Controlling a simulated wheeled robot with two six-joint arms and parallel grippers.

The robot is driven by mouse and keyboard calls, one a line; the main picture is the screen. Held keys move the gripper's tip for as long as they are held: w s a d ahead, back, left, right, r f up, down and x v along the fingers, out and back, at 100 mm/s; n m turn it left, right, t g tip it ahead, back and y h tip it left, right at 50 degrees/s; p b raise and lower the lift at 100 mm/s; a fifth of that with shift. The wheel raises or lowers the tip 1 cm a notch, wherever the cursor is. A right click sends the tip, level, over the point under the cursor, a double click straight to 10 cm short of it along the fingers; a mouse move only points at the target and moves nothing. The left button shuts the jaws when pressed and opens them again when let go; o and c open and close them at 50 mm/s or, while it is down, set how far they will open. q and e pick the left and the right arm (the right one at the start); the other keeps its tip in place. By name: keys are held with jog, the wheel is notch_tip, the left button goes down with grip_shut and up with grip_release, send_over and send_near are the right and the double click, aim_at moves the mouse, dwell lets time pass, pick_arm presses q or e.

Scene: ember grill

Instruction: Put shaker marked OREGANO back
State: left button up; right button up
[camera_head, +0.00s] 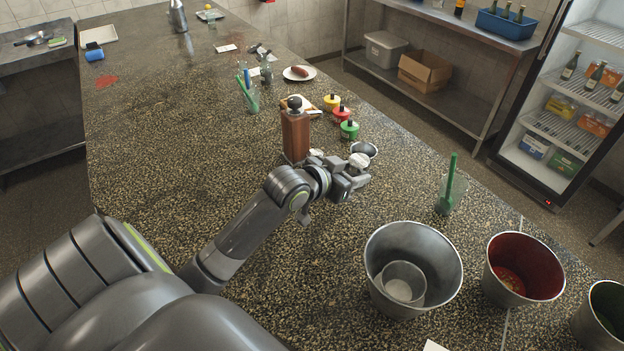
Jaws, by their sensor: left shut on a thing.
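My left gripper (350,178) reaches in from the left, low over the middle of the counter. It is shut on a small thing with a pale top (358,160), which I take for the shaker. Most of it is hidden by the jaws, and no OREGANO lettering can be read. Another small pale top (316,153) shows just behind the wrist; its body is hidden. My right gripper is not in view.
A wooden mill (295,135) stands close behind my left wrist. A small metal cup (364,149) and red, yellow and green (349,130) containers are beyond. A glass with a green stick (448,190) and large metal buckets (415,245) stand right. The counter's left is mostly clear.

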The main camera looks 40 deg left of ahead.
pick_arm(q)
notch_tip(320, 180, down, 7)
jog(key=shift+r+p, duration=0.2)
jog(key=shift+p, duration=0.15)
jog(key=f, duration=0.3)
jog(key=shift+a+f, duration=0.15)
jog(key=shift+a, duration=0.1)
jog(key=shift+f, duration=0.2)
jog(key=shift+d, duration=0.1)
jog(key=shift+f, duration=0.2)
jog(key=o, duration=0.8)
jog(key=shift+o, duration=0.2)
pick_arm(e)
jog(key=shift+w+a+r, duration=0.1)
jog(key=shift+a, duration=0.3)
pick_arm(q)
jog(key=shift+r, duration=0.15)
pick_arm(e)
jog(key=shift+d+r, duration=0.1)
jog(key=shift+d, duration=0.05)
